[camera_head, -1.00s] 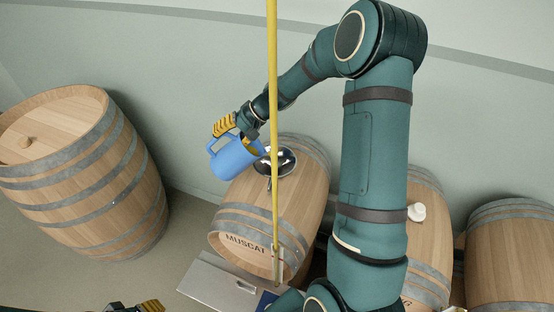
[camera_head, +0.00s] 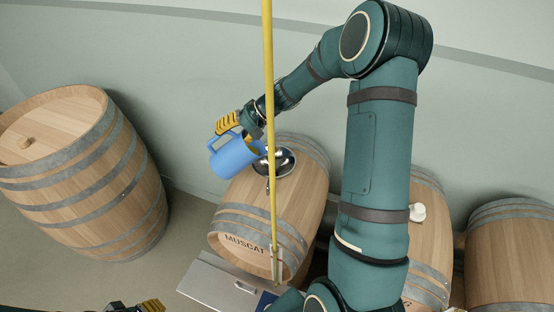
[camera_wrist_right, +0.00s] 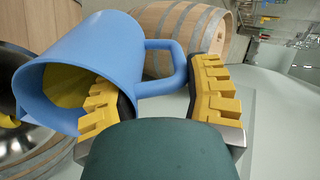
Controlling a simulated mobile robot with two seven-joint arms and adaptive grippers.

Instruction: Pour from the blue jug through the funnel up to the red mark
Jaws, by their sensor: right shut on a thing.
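The blue jug (camera_head: 236,160) is tilted, its mouth toward the right, close to the left side of the dark metal funnel (camera_head: 286,162). The funnel sits on top of the barrel marked MUSCAT (camera_head: 285,205). My right gripper (camera_head: 229,124) is shut on the jug. In the right wrist view my right gripper (camera_wrist_right: 160,88) has one finger at the jug's mouth and one beyond the handle of the jug (camera_wrist_right: 85,65). I see no liquid stream. A narrow gauge (camera_head: 278,262) stands at the barrel's front; no red mark can be made out. My left gripper (camera_head: 150,306) barely shows at the bottom edge.
A yellow pole (camera_head: 268,100) crosses the view in front of the funnel and barrel. A grey metal case (camera_head: 220,288) lies below the MUSCAT barrel. Floor between the left barrels is clear.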

